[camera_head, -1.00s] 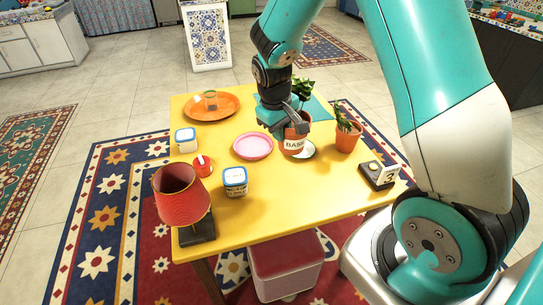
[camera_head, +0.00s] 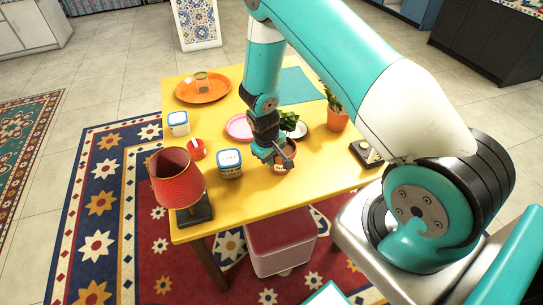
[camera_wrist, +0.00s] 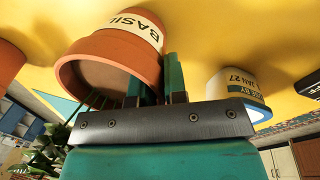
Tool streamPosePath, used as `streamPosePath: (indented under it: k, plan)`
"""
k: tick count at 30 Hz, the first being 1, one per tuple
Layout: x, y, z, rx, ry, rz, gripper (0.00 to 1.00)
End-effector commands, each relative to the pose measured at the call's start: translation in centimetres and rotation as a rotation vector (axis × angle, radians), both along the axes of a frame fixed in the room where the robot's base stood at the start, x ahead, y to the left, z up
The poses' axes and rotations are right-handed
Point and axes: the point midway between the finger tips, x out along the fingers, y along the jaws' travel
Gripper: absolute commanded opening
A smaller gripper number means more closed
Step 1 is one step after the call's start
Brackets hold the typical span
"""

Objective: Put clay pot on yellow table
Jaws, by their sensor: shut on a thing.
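The clay pot (camera_head: 290,152), with a leafy plant and a white "BASIL" label, is low over the front middle part of the yellow table (camera_head: 330,178). I cannot tell whether its base touches the tabletop. My gripper (camera_head: 279,157) is shut on the pot's rim and partly covers it in the head view. In the wrist view the pot (camera_wrist: 115,55) appears inverted, its rim between the teal fingers of my gripper (camera_wrist: 174,80).
A blue-lidded jar (camera_head: 230,165) is left of the pot; it also shows in the wrist view (camera_wrist: 238,92). A pink plate (camera_head: 238,127), a second potted plant (camera_head: 337,122), a number stand (camera_head: 366,153) and a red lamp (camera_head: 176,177) are around.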

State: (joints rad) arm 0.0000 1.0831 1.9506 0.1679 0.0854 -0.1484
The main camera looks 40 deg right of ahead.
Motion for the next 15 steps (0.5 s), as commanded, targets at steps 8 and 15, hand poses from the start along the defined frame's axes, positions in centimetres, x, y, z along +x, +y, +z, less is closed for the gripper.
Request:
streamPosePath:
  k: [8, 15]
  plan:
    - [0.04, 0.0, -0.15, -0.001, -0.001, 0.0, 0.0]
    - [0.0, 0.01, -0.2, 0.0, 0.0, 0.0, 0.38]
